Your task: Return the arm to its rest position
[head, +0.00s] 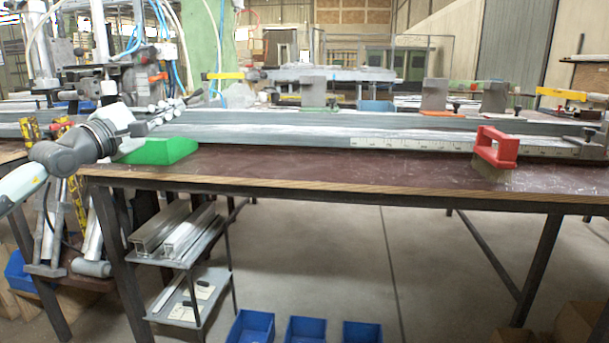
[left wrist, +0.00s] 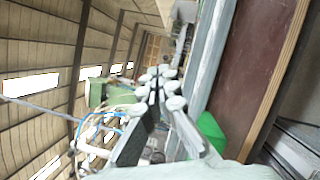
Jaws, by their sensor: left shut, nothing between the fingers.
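My left arm comes in from the left in the head view. Its gripper (head: 172,112) is over the left end of the bench, above and beside a green wedge-shaped block (head: 165,150). The gripper is shut and holds nothing. In the left wrist view the closed fingers (left wrist: 160,78) point along the metal profile, with the green block (left wrist: 211,130) at their right and apart from them. My right gripper shows in neither view.
The dark red bench top (head: 330,172) carries long metal profiles (head: 300,130) along its back. A red-handled brush (head: 496,150) stands at the right. Most of the front bench top is clear. Below are a shelf (head: 190,255) with profiles and blue bins (head: 305,328) on the floor.

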